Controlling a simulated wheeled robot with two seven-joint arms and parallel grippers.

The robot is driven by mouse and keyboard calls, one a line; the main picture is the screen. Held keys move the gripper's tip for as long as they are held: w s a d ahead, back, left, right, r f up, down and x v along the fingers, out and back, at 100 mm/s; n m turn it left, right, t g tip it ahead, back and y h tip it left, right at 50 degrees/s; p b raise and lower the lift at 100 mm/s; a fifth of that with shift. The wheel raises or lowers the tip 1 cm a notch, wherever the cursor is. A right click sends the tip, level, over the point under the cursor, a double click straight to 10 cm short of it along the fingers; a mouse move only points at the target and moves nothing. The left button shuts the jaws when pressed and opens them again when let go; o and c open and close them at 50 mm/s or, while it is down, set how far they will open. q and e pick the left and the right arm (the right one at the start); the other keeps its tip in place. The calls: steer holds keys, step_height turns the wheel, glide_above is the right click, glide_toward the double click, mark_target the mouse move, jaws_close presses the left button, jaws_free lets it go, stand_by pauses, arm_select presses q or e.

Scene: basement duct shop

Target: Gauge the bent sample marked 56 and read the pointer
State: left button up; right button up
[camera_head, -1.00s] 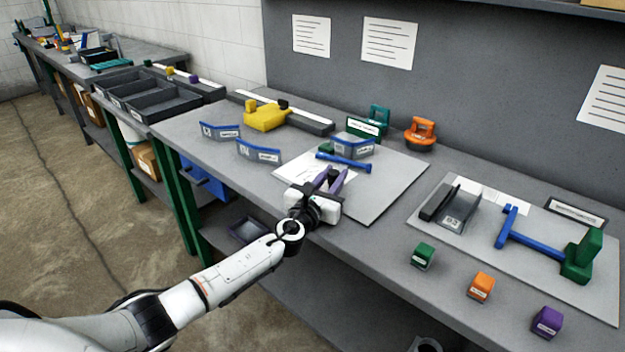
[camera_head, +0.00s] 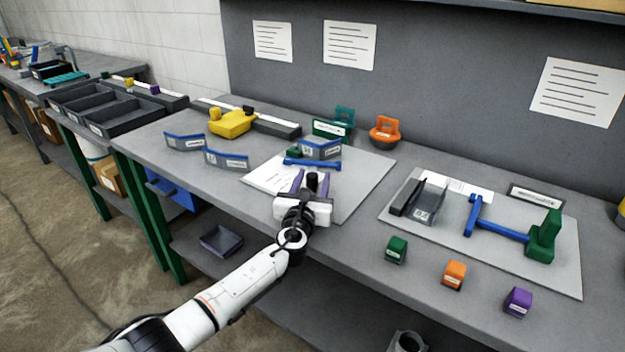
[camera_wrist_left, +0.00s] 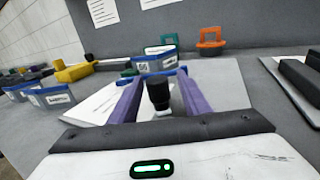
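Three bent grey samples with blue top edges stand on the left of the bench: one at the far left (camera_head: 185,142), one beside it (camera_head: 227,160) and one on the left mat (camera_head: 319,149). Their numbers are too small to read surely. A blue bar (camera_head: 312,163) lies in front of the sample on the mat. My left gripper (camera_head: 311,181) has its purple fingers apart, just in front of this bar. A black knob (camera_wrist_left: 158,95) shows between the fingers; I cannot tell whether they touch it. My right gripper is out of view.
The right mat (camera_head: 400,212) holds a grey labelled piece (camera_head: 430,204) and a blue arm with a green block (camera_head: 543,238). Green (camera_head: 396,250), orange (camera_head: 453,274) and purple (camera_head: 517,302) blocks line the front. A yellow fixture (camera_head: 231,123) stands at the back left.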

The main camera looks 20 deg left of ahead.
arm_select(q)
steer(key=shift+s, duration=0.15)
steer(key=shift+s+p, duration=0.3)
steer(key=shift+s, duration=0.1)
steer(key=p+v, duration=0.1)
steer(key=v, duration=0.8)
steer(key=shift+s+d+p, duration=0.1)
steer(key=shift+p, duration=0.25)
